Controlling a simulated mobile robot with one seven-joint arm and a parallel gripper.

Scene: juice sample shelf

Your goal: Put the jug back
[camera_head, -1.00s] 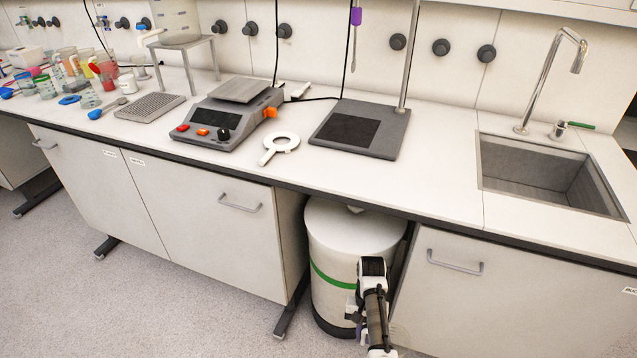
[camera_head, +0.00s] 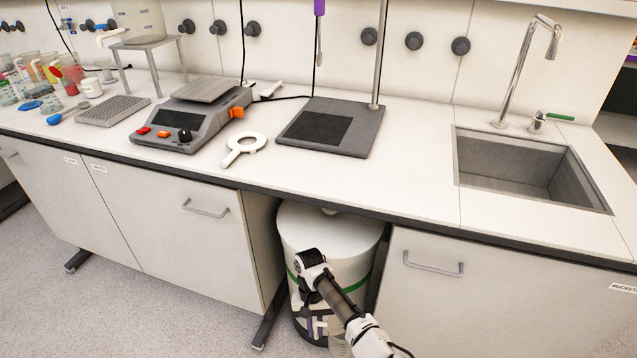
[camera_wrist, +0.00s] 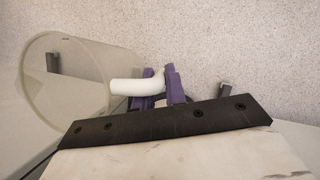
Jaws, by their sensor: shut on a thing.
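A clear, see-through jug (camera_wrist: 85,65) with a white handle (camera_wrist: 127,87) fills the left of the wrist view. My gripper (camera_wrist: 159,84) has its purple fingers shut on that handle. The jug looks tilted in this view, with pale grey floor behind it. In the head view, my gripper hangs low in front of the white drum, below the counter edge. The jug is barely visible there, mostly hidden by my arm. I cannot tell whether it holds anything.
A white drum (camera_head: 329,232) stands in the gap between cabinets under the counter (camera_head: 400,185). Counter before the sink is clear.

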